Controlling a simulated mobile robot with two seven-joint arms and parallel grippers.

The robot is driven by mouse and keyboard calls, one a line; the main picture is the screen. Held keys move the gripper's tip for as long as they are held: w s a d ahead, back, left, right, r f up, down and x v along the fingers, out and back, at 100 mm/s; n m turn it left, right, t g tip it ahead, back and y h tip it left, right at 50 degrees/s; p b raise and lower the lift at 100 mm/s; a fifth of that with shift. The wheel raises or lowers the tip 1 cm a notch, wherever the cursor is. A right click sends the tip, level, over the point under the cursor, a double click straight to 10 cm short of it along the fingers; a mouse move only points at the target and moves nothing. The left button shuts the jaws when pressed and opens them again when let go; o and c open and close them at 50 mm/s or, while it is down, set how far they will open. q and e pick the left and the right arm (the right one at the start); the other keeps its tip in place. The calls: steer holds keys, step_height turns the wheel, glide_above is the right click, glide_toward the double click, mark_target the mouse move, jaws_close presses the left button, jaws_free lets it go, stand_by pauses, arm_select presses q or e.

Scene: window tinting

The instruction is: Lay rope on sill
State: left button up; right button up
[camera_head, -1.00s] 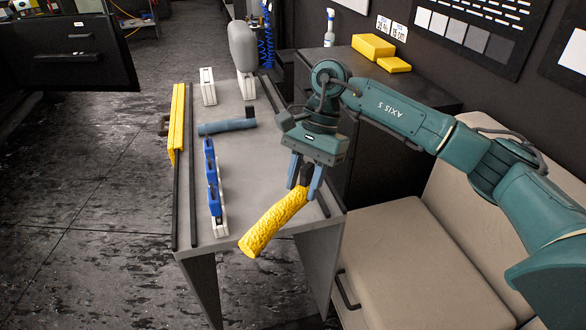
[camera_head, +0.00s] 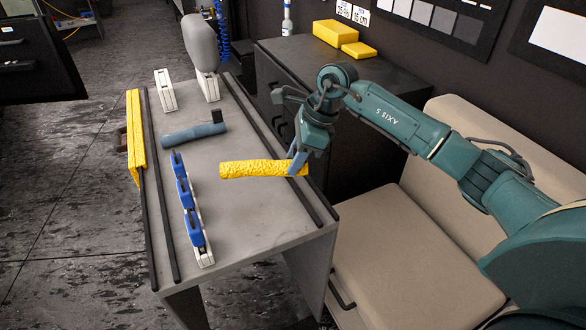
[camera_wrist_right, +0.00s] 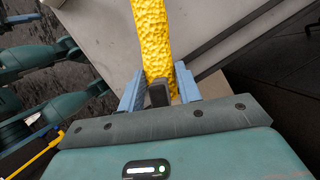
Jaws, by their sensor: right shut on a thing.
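The rope is a thick, bumpy yellow roll (camera_head: 250,169), and it also shows in the right wrist view (camera_wrist_right: 153,40). My right gripper (camera_head: 297,163) is shut on its right end. The rope points left across the right half of the grey bench top (camera_head: 240,222), roughly level. I cannot tell whether it touches the surface. In the right wrist view the blue fingers of the right gripper (camera_wrist_right: 159,77) stand on both sides of the rope's end. Dark strips (camera_head: 164,200) run along the bench's long sides; I cannot tell which part is the sill. My left gripper is out of view.
A blue-and-white clamp rail (camera_head: 190,212) and a blue-grey tool (camera_head: 194,134) lie on the bench. A yellow piece (camera_head: 136,138) hangs on its left edge. White holders (camera_head: 165,91) and a grey pad (camera_head: 200,42) stand at the far end. A beige seat (camera_head: 420,260) is at right.

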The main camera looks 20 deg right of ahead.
steer(key=shift+f, duration=0.45)
step_height(320, 180, down, 3)
steer(key=shift+r, duration=0.1)
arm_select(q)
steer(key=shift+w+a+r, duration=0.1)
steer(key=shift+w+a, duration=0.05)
arm_select(e)
steer(key=shift+f, duration=0.35)
arm_select(q)
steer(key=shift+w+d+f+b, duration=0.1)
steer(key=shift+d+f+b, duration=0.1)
steer(key=shift+b, duration=0.2)
arm_select(e)
steer(key=shift+f, duration=0.25)
steer(key=o, duration=0.7)
steer(key=shift+r, duration=0.1)
steer(key=o, duration=0.3)
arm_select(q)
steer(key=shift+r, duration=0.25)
arm_select(e)
steer(key=shift+o, duration=0.2)
